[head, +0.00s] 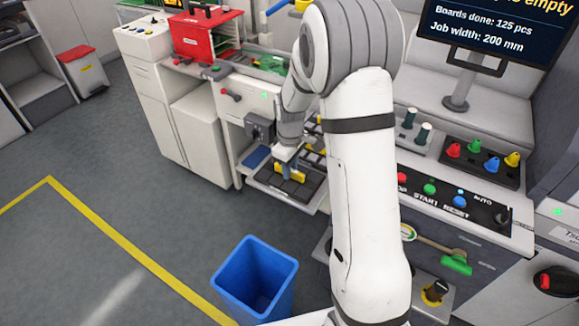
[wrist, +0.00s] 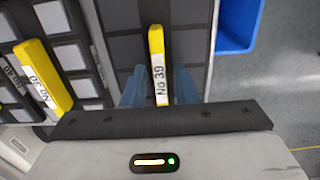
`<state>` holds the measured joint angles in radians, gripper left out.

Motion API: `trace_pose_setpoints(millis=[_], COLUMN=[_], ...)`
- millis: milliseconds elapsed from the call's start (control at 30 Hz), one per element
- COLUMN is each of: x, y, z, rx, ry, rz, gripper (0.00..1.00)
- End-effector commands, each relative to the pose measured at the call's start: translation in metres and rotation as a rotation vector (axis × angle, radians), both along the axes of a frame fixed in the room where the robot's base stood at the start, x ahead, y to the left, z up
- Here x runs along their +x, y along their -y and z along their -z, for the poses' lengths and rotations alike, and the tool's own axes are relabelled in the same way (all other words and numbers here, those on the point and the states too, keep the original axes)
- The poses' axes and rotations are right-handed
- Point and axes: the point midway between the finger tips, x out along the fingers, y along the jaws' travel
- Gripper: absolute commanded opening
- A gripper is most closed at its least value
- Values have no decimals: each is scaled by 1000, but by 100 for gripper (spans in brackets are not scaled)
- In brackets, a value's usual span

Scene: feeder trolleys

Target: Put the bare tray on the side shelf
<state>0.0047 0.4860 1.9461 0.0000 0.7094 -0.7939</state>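The bare tray (wrist: 205,50) is a dark tray with empty dark pockets and a yellow handle (wrist: 157,60) marked No 39. In the head view the tray (head: 312,187) lies low at the front of the trolley bay, with its yellow handle (head: 291,173) upright. My gripper (wrist: 160,87) has its blue fingers on either side of the handle, with a narrow gap on the right. In the head view my gripper (head: 287,162) is down at the handle. I cannot make out which surface is the side shelf.
Trays with white square parts (wrist: 70,55) and yellow handles stand close on the left in the wrist view. A blue bin (head: 255,278) stands on the floor in front. A control panel (head: 455,200) is to the right. Open floor lies at the left.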

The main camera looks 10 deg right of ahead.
Motion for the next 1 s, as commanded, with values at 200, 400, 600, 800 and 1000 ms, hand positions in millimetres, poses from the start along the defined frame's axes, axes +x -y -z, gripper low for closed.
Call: trace_pose_setpoints(millis=[200,400,600,800,1000], x=[0,0,1,1,0], y=[0,0,1,1,1], z=[0,-6,-39,-83,-113], rx=[0,0,0,0,0], ry=[0,1,7,6,1], rz=[1,1,1,2,2], gripper=[33,33,33,33,33])
